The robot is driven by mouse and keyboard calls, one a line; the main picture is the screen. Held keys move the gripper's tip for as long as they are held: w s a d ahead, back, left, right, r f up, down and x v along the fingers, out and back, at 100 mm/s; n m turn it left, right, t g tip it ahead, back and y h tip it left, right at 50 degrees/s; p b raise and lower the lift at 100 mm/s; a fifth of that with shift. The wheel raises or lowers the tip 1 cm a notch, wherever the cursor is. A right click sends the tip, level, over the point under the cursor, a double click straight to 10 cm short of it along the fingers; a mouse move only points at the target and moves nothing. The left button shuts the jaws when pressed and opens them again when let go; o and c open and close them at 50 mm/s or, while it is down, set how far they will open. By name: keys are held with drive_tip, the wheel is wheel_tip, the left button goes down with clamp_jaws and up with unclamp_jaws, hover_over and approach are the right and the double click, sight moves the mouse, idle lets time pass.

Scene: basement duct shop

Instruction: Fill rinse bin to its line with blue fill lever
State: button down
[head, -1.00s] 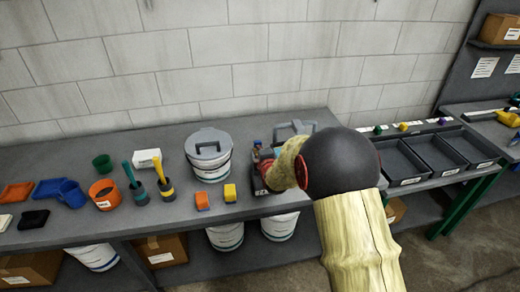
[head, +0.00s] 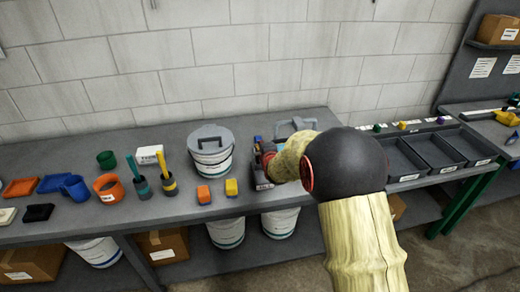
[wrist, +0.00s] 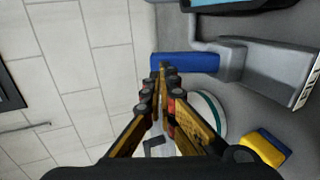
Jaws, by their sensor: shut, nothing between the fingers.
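The blue lever (wrist: 190,62) shows in the wrist view as a thick blue bar joined to a grey fixture (wrist: 232,65). My gripper (wrist: 163,70) is shut and empty, with its fingertips at the end of the blue bar. I cannot tell whether they touch it. A light-blue patch inside a dark rim (wrist: 228,5) shows at the top edge of the wrist view. I cannot tell whether it is the rinse bin, and no fill line shows. In the head view the grey fixture (head: 263,184) is mostly hidden behind my arm.
A lidded white bucket (head: 212,158) stands on the bench left of the fixture. An orange block (head: 203,194) and a yellow-and-blue block (head: 231,188) lie in front of it. Cups and brushes fill the bench's left. Grey trays (head: 438,153) stand at right. The block wall is behind.

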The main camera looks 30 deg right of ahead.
drive_tip(key=p+v, duration=0.1)
drive_tip(key=v, duration=0.9)
drive_tip(key=shift+r, duration=0.25)
drive_tip(key=shift+s, duration=0.1)
